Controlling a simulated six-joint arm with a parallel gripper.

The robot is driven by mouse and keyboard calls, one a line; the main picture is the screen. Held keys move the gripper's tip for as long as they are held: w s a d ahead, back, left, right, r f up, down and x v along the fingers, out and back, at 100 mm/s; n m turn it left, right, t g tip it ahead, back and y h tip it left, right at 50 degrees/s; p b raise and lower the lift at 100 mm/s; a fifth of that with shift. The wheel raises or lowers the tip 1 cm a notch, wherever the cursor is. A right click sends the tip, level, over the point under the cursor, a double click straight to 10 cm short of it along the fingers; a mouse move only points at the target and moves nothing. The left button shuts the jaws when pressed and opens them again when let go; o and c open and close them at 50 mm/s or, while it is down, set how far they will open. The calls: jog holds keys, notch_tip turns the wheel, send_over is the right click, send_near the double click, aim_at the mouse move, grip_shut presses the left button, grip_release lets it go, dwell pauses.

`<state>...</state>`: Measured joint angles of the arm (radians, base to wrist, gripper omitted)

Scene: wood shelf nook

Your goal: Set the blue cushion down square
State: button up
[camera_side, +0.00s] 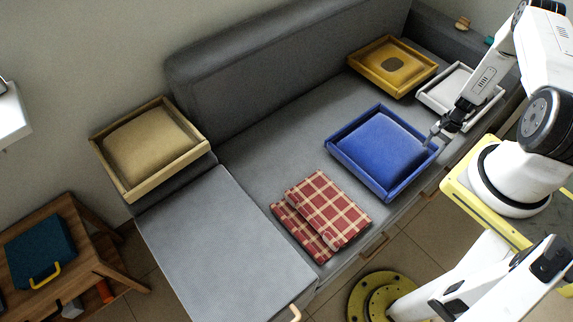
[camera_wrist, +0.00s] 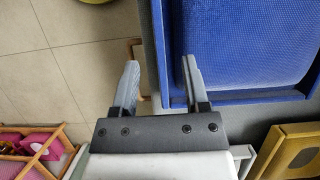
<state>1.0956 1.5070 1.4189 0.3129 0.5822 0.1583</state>
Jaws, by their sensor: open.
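The blue cushion (camera_side: 378,143) lies inside a shallow blue tray (camera_side: 362,180) on the grey sofa seat. In the side view it looks flat and within the tray's walls. My gripper (camera_side: 433,137) is at the tray's right corner. In the wrist view, the cushion (camera_wrist: 240,40) and tray (camera_wrist: 262,97) fill the upper right. My gripper (camera_wrist: 159,63) is open and empty there, its fingers on either side of the tray's left wall. Whether a finger touches the wall, I cannot tell.
A yellow cushion (camera_side: 392,65) in its tray and a white tray (camera_side: 436,94) lie behind. A folded red checked cloth (camera_side: 320,212) is at the front. A beige cushion (camera_side: 146,145) in a wooden tray is at left. Bare seat (camera_side: 265,150) lies left of the blue tray.

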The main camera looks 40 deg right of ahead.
jog(key=w+a+r+n+h, duration=0.1)
jog(key=w+a+r+n, duration=0.2)
jog(key=w+r, duration=0.3)
jog(key=w+a+r+n+h, duration=0.1)
jog(key=w+a+r+n, duration=0.25)
jog(key=r, duration=0.55)
jog(key=w+a+r+n+h, duration=0.1)
jog(key=w+a+r+n, duration=0.1)
jog(key=w+a+r, duration=0.4)
jog(key=s+a+r+n+t, duration=0.1)
jog(key=s+a+r+n, duration=0.1)
jog(key=a+r, duration=0.3)
jog(key=s+a+r+n+h, duration=0.1)
jog(key=s+a+r+n, duration=0.1)
jog(key=a+r+n, duration=0.2)
jog(key=s+a+r+n+t, duration=0.1)
jog(key=s+a+r+n, duration=0.1)
jog(key=a+r, duration=0.5)
jog(key=shift+s+a+r+n+t, duration=0.3)
jog(key=shift+a+n, duration=0.35)
jog(key=shift+a, duration=0.45)
